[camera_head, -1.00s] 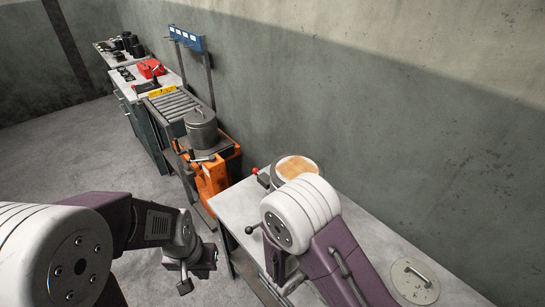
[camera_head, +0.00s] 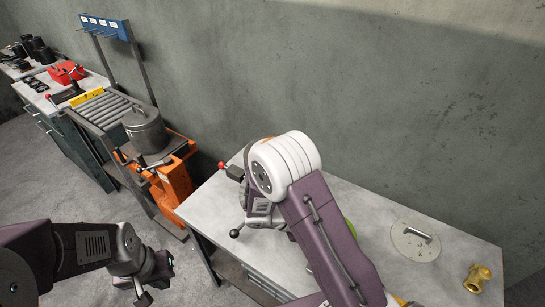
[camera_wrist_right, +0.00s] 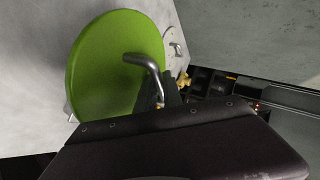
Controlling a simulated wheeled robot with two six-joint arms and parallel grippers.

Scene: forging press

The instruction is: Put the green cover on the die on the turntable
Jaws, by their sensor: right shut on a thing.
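The green cover (camera_wrist_right: 110,65) is a flat round disc with a bent metal handle (camera_wrist_right: 150,72), seen large in the right wrist view. My right gripper (camera_wrist_right: 165,98) is shut on this handle. In the head view only a green sliver of the cover (camera_head: 351,228) shows past my right forearm, and the right gripper is hidden there. The turntable and die are mostly hidden behind my right arm; a red knob (camera_head: 222,165) and a black-ended lever (camera_head: 235,233) show beside it. My left gripper (camera_head: 143,292) hangs low at the left over the floor, away from the table; its jaw opening is unclear.
A grey round lid with a handle (camera_head: 415,241) and a brass fitting (camera_head: 477,278) are at the table's right. An orange cart (camera_head: 170,185) carrying a grey pot (camera_head: 145,130) stands to the left, beside a roller conveyor (camera_head: 105,108). The wall runs close behind the table.

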